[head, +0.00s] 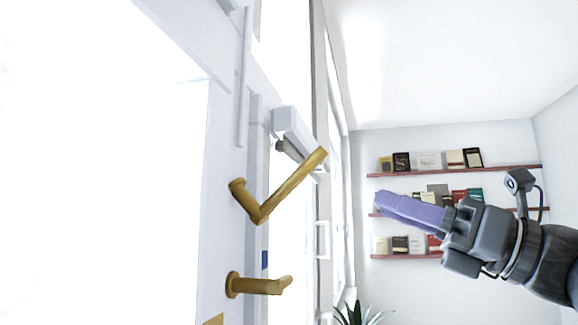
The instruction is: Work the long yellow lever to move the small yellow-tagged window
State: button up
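The long yellow lever (291,187) is gold-coloured and fixed to a white frame by a round mount. It reaches out and slants up to the right from its elbow. A shorter gold handle (258,285) sits below it on the same frame. A small yellow tag (214,320) shows at the bottom edge, on the white window frame (222,165); most of that window is out of view or washed out by light. My gripper (380,200), with purple fingers, is to the right of the long lever and apart from it. The fingers overlap in this view, so their opening is hidden.
A small blue tag (265,260) is on the frame between the handles. A white box-shaped closer (297,133) is above the long lever. Red shelves (455,171) with books are on the far wall, and a plant (358,314) stands low. Space between gripper and lever looks clear.

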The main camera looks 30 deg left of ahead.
aim_at(288, 179)
jog(key=p+x, duration=0.8)
jog(key=x, duration=0.7)
jog(key=shift+s+a+r, duration=0.1)
jog(key=shift+a+r, duration=0.05)
jog(key=shift+r, duration=0.05)
jog(key=shift+s+a+p, duration=0.2)
jog(key=shift+a+p, duration=0.2)
jog(key=shift+a, duration=0.05)
jog(key=shift+w+d, duration=0.1)
jog(key=shift+w, duration=0.25)
jog(key=shift+s, duration=0.15)
grip_shut()
